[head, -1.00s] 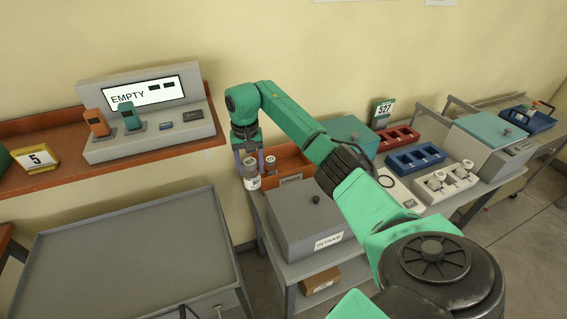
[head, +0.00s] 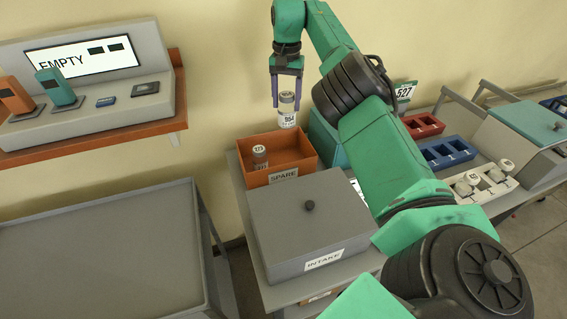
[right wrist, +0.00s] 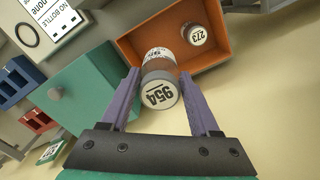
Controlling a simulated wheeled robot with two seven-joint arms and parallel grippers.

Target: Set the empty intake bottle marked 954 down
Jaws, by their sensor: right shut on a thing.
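The bottle marked 954 (head: 287,110) is a small clear bottle with a white label and a white lid. My right gripper (head: 286,98) is shut on it and holds it upright above the right rear part of the orange SPARE bin (head: 297,168). In the right wrist view the bottle's lid (right wrist: 161,94) sits between the two purple fingers (right wrist: 163,100), with the orange bin (right wrist: 142,39) beyond it. Another bottle, marked 273 (right wrist: 196,35), stands in the bin; it also shows in the head view (head: 260,157). My left gripper is not in view.
The grey INTAKE box (head: 273,212) stands in front of the bin. A teal box (head: 323,137) is right of the bin, partly behind my arm. Blue (head: 446,152) and red (head: 423,125) racks lie farther right. A screen reading EMPTY (head: 83,61) is on the left shelf.

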